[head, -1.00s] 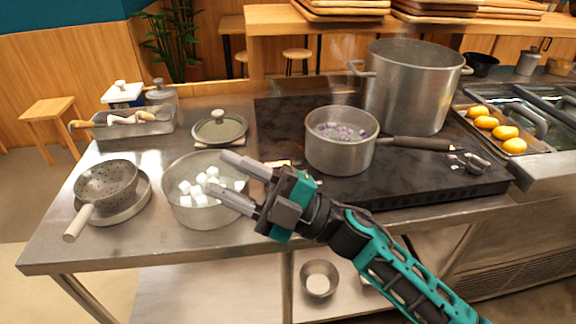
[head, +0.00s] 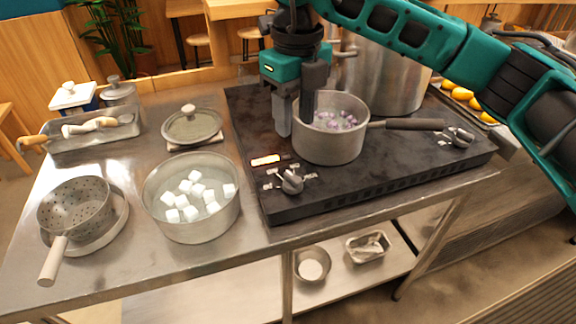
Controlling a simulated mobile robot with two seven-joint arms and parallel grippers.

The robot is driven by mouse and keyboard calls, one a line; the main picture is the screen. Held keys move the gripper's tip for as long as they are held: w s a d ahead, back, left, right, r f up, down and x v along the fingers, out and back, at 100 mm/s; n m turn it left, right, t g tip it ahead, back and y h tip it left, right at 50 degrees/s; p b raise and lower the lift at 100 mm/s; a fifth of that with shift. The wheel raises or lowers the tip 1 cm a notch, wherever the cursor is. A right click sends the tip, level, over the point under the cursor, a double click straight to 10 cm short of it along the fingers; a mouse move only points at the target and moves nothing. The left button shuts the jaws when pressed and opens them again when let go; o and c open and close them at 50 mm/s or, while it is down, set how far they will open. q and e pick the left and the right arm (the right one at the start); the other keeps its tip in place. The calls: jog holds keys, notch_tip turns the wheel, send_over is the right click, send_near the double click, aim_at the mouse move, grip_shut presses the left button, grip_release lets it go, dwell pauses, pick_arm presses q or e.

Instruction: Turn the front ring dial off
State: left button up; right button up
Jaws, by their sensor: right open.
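A metal dial (head: 291,181) sits at the front left corner of the black cooktop (head: 330,200), with white marks around it. A second dial (head: 460,138) sits at the cooktop's right front. I cannot tell from the marks which one is the front ring's. My right gripper (head: 294,128) is open and points down over the cooktop, at the left side of the small pot (head: 328,147), above and behind the left dial in the picture. My left gripper is not in view.
A large pot (head: 400,85) stands behind, partly hidden by my right arm. A pan of white cubes (head: 192,230), a strainer (head: 75,205) and a lid (head: 192,126) stand on the steel table at left.

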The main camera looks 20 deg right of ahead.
aim_at(294, 177)
notch_tip(294, 177, down, 13)
jog(key=shift+r+p, duration=0.1)
jog(key=shift+p, duration=0.2)
grip_shut()
dwell(0.5)
